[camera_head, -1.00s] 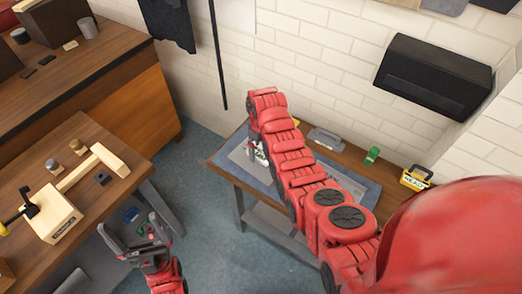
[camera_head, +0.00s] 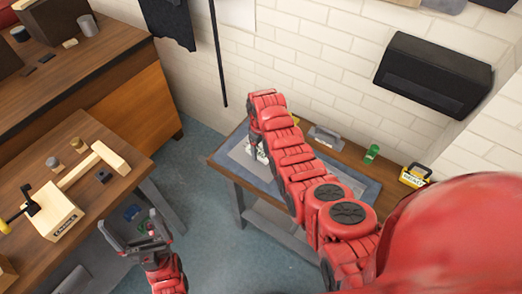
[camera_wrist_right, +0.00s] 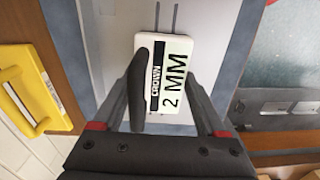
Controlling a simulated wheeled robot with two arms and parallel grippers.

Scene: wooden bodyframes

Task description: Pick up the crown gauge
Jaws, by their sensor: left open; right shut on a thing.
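The crown gauge (camera_wrist_right: 176,84) is a white block marked "CROWN 2 MM", with two thin grey prongs at its far end in the right wrist view. My right gripper (camera_wrist_right: 168,105) is shut on it, with a dark finger along its left side. In the head view the gauge (camera_head: 261,153) is a small pale patch at the bench's left part, and my right arm hides most of the right gripper. Whether the gauge touches the mat is unclear. My left gripper (camera_head: 132,236) is open and empty, beside the left table.
The blue-grey mat (camera_head: 365,190) lies on the wall bench. A grey tool (camera_head: 325,137), a green item (camera_head: 372,152) and a yellow labelled item (camera_head: 414,176) sit along its back. A yellow-handled item (camera_wrist_right: 30,95) lies left of the gauge. A wooden assembly (camera_head: 55,212) stands on the left table.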

